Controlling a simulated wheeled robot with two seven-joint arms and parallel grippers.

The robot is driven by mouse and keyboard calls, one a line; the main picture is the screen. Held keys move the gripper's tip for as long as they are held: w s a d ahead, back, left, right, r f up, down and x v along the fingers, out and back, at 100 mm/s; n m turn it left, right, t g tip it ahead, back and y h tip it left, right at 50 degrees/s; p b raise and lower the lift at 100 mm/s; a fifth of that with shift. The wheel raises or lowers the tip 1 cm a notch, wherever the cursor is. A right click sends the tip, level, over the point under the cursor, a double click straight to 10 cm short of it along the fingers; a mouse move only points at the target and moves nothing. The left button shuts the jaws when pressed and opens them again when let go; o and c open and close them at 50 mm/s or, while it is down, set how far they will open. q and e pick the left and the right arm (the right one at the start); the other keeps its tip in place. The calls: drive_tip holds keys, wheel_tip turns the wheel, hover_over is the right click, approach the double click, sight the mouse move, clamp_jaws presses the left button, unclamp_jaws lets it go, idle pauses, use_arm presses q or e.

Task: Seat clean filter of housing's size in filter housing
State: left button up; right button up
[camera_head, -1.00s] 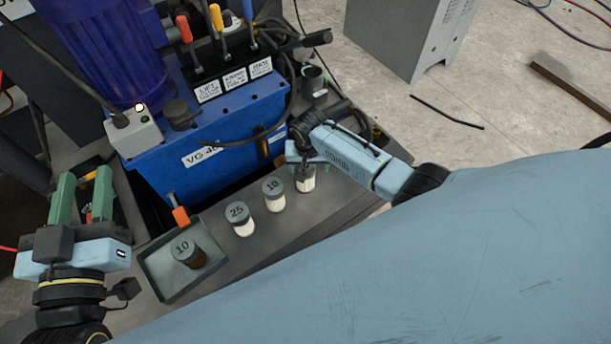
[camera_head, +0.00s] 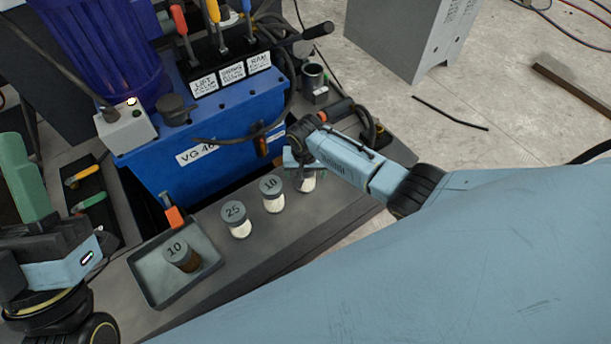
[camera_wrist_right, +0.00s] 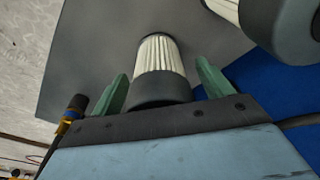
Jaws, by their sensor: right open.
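Three white pleated filters with grey caps stand in a row on the dark bench: one marked 25 (camera_head: 236,220), one marked 10 (camera_head: 272,194), and an end filter (camera_head: 307,182) whose cap is hidden by my right gripper (camera_head: 301,165). In the right wrist view my open green fingers stand on either side of this end filter (camera_wrist_right: 160,62), with gaps showing. A brown filter marked 10 (camera_head: 181,255) stands in a grey tray (camera_head: 150,292). A dark open cup (camera_head: 313,80), possibly the housing, stands beyond my right gripper. My left gripper (camera_head: 18,175) is partly cut off at the left edge.
The blue power unit (camera_head: 215,150) with levers and hoses stands directly behind the filters. A black-handled tool (camera_head: 340,110) lies near my right gripper. Tools lie in a dark recess (camera_head: 98,208) at left. The bench front strip is bare.

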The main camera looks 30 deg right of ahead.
drive_tip(key=c, duration=1.2)
drive_tip(key=shift+r, duration=0.15)
